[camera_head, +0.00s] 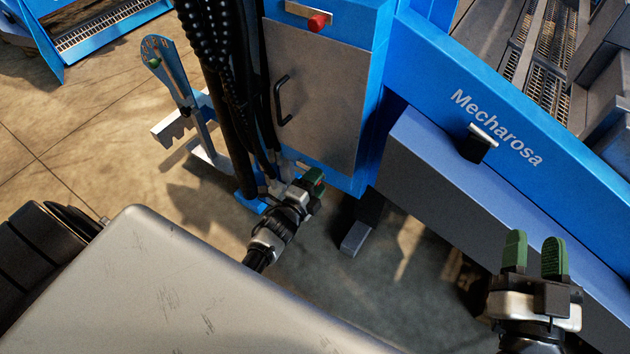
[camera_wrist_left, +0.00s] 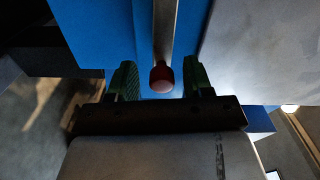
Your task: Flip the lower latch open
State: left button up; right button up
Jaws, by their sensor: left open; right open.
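The lower latch, a metal bar (camera_wrist_left: 163,30) with a red knob (camera_wrist_left: 162,77) at its end, shows in the left wrist view against a blue panel. My left gripper (camera_wrist_left: 161,80) is open, its green fingers on either side of the knob, with gaps to both. In the head view my left gripper (camera_head: 314,184) is at the lower edge of the blue cabinet and largely hides the lower latch. The upper latch (camera_head: 305,13), with its red knob (camera_head: 318,21), is at the cabinet's top. My right gripper (camera_head: 534,256) is open and empty at the lower right.
The cabinet's grey door (camera_head: 315,95) has a black handle (camera_head: 282,100). Black hoses (camera_head: 225,60) hang just left of it. A blue beam marked Mecharosa (camera_head: 520,110) runs to the right, with a black fitting (camera_head: 475,148) below. Bare floor (camera_head: 100,120) lies to the left.

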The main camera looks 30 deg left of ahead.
pick_arm(q)
jog(key=s+p, duration=0.2)
jog(key=s, duration=0.8)
jog(key=shift+s+a, duration=0.35)
jog(key=shift+a, duration=0.05)
pick_arm(e)
notch_tip(320, 180, down, 7)
jog(key=s+d+g+h, duration=0.1)
jog(key=g+h, duration=0.1)
jog(key=g, duration=0.4)
jog(key=shift+d+f+g, duration=0.2)
jog(key=shift+d+g, duration=0.15)
jog(key=shift+g, duration=0.05)
pick_arm(q)
jog(key=shift+r, duration=0.1)
pick_arm(e)
jog(key=shift+s, duration=0.1)
